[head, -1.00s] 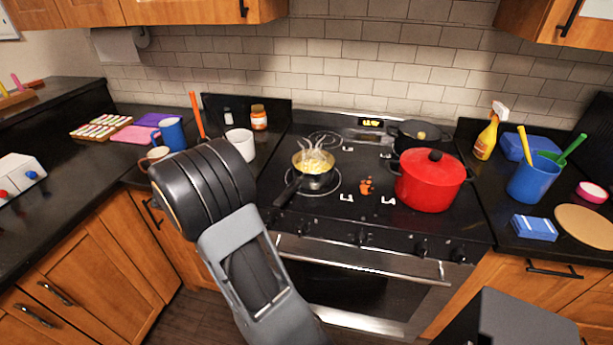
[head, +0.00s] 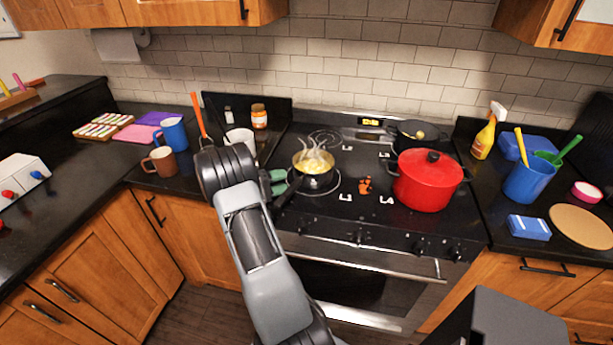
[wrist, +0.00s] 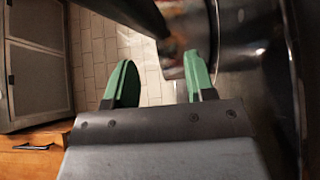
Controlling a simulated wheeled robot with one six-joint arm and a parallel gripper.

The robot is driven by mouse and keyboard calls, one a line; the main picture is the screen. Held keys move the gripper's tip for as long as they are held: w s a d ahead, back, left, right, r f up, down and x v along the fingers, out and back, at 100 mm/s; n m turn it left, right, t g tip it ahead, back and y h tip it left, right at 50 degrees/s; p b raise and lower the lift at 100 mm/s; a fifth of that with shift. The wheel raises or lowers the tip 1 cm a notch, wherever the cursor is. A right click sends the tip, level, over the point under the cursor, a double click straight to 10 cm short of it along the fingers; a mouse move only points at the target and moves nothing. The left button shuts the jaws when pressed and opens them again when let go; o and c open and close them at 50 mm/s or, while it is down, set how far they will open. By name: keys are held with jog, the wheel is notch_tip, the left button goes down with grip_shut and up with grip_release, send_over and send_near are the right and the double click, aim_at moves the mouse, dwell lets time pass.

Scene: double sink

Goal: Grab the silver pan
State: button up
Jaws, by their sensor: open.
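The silver pan (head: 314,176) stands on the front left burner with yellow food in it and pale wisps above it. Its dark handle (head: 286,194) points to the lower left, toward the front of the stove. My gripper (head: 276,182) is just left of the pan, close to the handle, and my arm partly hides it. In the wrist view its two green fingers (wrist: 160,86) are apart with nothing between them. A dark bar (wrist: 138,14), probably the handle, lies beyond the fingertips. I cannot tell whether anything touches.
A red pot (head: 428,182) stands right of the pan, with a black pot (head: 408,133) behind it. A white mug (head: 239,141), a brown mug (head: 161,162) and a blue mug (head: 174,132) stand on the left counter. The oven handle (head: 350,262) runs along the front.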

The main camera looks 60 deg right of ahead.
aim_at(297, 178)
jog(key=shift+p+x, duration=1.2)
jog(key=shift+x, duration=1.75)
jog(key=shift+s+a, duration=0.15)
jog(key=shift+c, duration=0.3)
grip_shut()
